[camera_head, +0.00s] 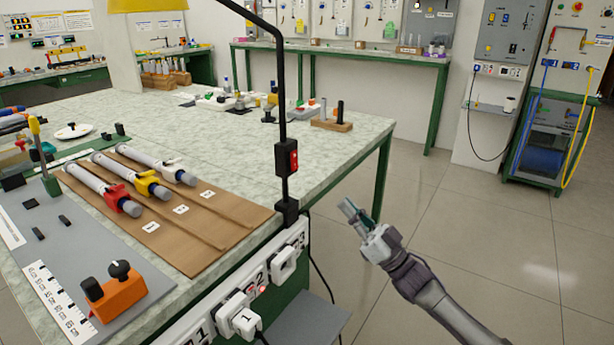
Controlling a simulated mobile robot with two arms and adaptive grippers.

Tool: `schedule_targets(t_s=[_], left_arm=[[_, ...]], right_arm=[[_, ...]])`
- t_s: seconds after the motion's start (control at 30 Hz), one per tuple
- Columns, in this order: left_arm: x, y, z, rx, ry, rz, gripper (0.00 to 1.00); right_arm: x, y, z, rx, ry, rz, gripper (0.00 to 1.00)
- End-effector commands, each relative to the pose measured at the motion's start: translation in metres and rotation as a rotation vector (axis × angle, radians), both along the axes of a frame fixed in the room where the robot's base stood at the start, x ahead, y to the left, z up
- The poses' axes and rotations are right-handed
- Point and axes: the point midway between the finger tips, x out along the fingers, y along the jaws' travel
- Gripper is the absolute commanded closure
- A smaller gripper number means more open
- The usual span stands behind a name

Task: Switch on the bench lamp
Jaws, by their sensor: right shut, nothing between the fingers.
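The bench lamp (281,90) is a black post clamped at the bench's right edge, with an arm reaching up and left to a yellow shade (146,5) at the top edge of the view. A black switch box with a red rocker switch (294,161) sits low on the post. I cannot tell the rocker's position. My right gripper (350,212) is shut and empty, to the right of and below the switch, apart from it, over the floor beside the bench. My left gripper is not in view.
A power strip (205,318) with white plugs and a red light runs along the bench edge below the lamp. Rods in red, yellow and white holders lie on wooden boards (235,213). An orange block (117,297) stands front left. The floor at right is clear.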

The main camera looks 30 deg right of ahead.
Motion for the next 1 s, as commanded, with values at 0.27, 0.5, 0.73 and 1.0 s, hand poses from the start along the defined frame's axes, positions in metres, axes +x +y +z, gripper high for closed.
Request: schedule_targets(t_s=[0.27, 0.5, 0.73, 1.0], left_arm=[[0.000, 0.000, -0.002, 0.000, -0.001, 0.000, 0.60], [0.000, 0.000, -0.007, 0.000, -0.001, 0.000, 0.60], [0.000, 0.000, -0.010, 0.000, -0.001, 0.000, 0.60], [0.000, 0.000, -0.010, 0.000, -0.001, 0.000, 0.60]], right_arm=[[0.042, 0.017, 0.038, -0.002, -0.007, 0.001, 1.00], [0.078, 0.032, 0.051, 0.001, -0.002, -0.001, 1.00], [0.097, 0.040, 0.048, 0.000, 0.000, -0.001, 1.00], [0.100, 0.041, 0.048, -0.001, 0.001, -0.001, 1.00]])
